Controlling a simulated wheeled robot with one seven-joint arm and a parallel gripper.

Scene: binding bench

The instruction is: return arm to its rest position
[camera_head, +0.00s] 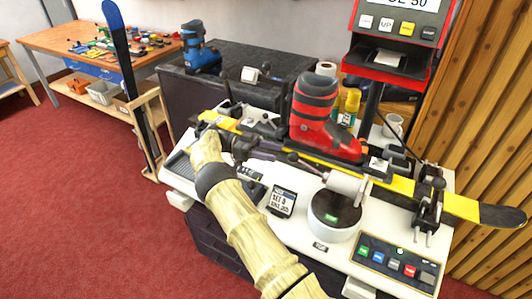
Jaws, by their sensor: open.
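My arm rises from the bottom of the head view and bends at the binding bench (176,186). My gripper (272,152), dark grey, points right, close to the near side of a yellow ski (400,186) clamped along the bench. It is open; its fingertips are small and partly lost against dark parts behind. I cannot tell whether it touches anything. A red and black ski boot (322,118) stands upright on the ski, to the right of my gripper.
A round white pot (333,218), a small display (282,202) and a button panel (396,262) sit at the bench front. A red-framed machine (392,62) stands behind. A blue boot (200,50), an upright dark ski (128,75) and a wooden table (62,40) are left. Red floor is clear front left.

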